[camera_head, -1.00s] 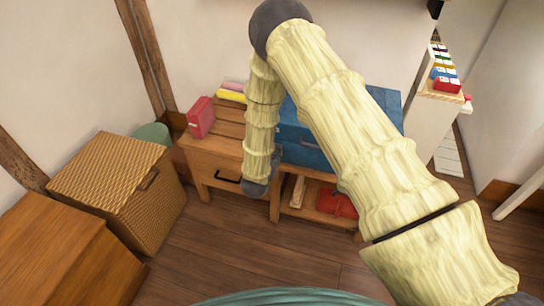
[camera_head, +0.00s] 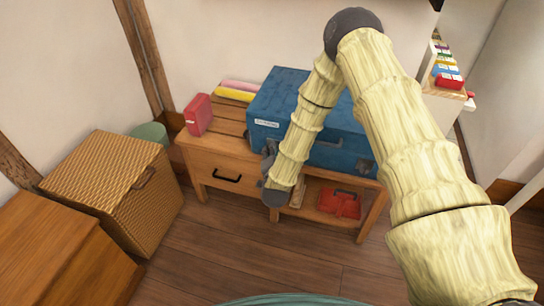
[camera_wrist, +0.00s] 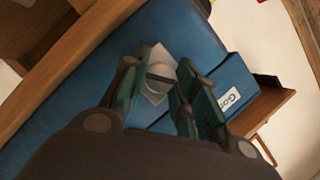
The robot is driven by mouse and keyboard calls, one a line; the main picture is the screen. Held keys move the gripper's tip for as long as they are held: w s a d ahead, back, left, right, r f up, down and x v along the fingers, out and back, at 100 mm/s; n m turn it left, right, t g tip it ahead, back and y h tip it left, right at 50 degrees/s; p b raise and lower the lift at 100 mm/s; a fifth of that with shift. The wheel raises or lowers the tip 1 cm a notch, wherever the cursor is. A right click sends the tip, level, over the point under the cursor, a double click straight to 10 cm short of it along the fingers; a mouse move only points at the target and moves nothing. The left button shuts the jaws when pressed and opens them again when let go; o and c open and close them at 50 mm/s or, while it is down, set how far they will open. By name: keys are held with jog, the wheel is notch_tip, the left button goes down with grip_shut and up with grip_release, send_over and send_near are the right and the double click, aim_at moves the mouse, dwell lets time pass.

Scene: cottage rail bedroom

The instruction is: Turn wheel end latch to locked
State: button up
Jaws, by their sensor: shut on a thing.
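The blue case (camera_head: 290,92) sits on the wooden bench, with a white label near its left end. The latch (camera_wrist: 159,74) beside the label end shows in the wrist view as a round grey knob on a pale square plate on the blue face. My gripper (camera_wrist: 166,90) is at this latch, its green-padded fingers on either side of the knob and closed on it. In the head view, my gripper (camera_head: 269,160) is at the case's left front, mostly hidden by my arm. Whether the latch is locked cannot be told. Another dark latch (camera_head: 365,167) is at the right front.
A red box (camera_head: 198,114) and yellow and pink rolls (camera_head: 234,94) lie on the bench (camera_head: 212,147) left of the case. A red toolbox (camera_head: 339,203) sits on the lower shelf. A wicker hamper (camera_head: 112,185) stands left. Floor in front is clear.

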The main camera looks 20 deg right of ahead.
jog(key=shift+s+d+f+m+t+b, duration=0.15)
jog(key=shift+m+t+b, duration=0.45)
jog(key=shift+m+b, duration=0.65)
jog(key=shift+w+a+f+m+t+b, duration=0.15)
jog(key=shift+m+t+b, duration=0.45)
jog(key=shift+m+b, duration=0.65)
jog(key=shift+s+m, duration=0.1)
jog(key=shift+m, duration=0.2)
jog(key=shift+y, duration=0.3)
jog(key=o, duration=1)
jog(key=shift+r, duration=0.1)
jog(key=shift+s, duration=0.1)
jog(key=s+a, duration=0.2)
jog(key=s, duration=0.9)
jog(key=shift+s+a, duration=0.15)
jog(key=shift+s, duration=0.1)
